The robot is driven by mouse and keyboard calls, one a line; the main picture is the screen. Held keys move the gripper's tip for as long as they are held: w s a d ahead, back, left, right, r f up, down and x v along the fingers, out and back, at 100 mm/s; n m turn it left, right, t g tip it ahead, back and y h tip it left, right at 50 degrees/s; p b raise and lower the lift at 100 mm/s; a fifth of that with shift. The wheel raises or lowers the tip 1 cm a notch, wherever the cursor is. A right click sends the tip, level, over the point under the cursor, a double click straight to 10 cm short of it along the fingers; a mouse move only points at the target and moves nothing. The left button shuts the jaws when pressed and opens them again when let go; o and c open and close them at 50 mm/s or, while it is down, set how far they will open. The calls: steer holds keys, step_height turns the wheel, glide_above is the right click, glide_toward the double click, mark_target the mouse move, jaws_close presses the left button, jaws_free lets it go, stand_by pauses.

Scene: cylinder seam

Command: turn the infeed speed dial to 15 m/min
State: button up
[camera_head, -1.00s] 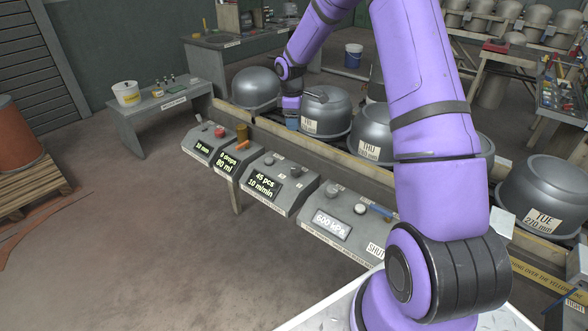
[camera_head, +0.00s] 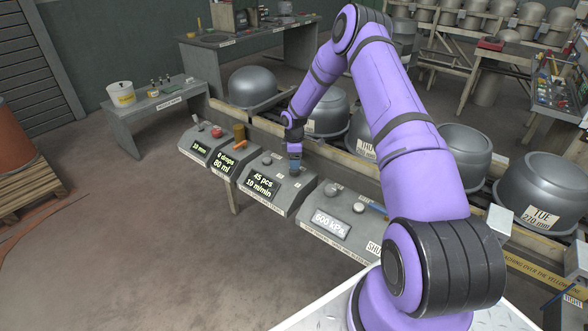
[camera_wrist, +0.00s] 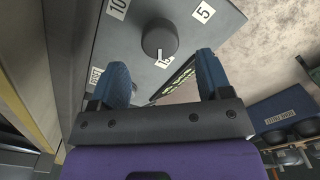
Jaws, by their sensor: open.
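The console (camera_head: 290,207) with the green-lit display (camera_head: 262,187) reading "45 pcs" and "10 m/min" stands in the middle of the head view. My gripper (camera_head: 294,165) is over its right top, hiding the knob there. In the wrist view a round dark dial (camera_wrist: 159,40) with a pale pointer lies ahead of my gripper (camera_wrist: 163,72). The pointer faces a partly covered label between my fingers. Another label reads 5; one at upper left seems to start with 10. The blue fingers are open and empty, apart from the dial.
A smaller knob (camera_head: 267,160) sits on the same console, left of my gripper. A console showing 600 kPa (camera_head: 330,225) stands to the right, and one showing 80 ml (camera_head: 223,164) to the left. Grey metal pots (camera_head: 252,87) line the conveyor behind. The floor in front is clear.

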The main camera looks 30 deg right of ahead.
mark_target(294, 171)
steer(key=shift+f, duration=2.45)
steer(key=c, duration=0.9)
steer(key=shift+m, duration=0.3)
steer(key=m, duration=0.5)
steer(key=shift+m, duration=0.3)
steer(key=m, duration=0.5)
steer(key=shift+m, duration=0.3)
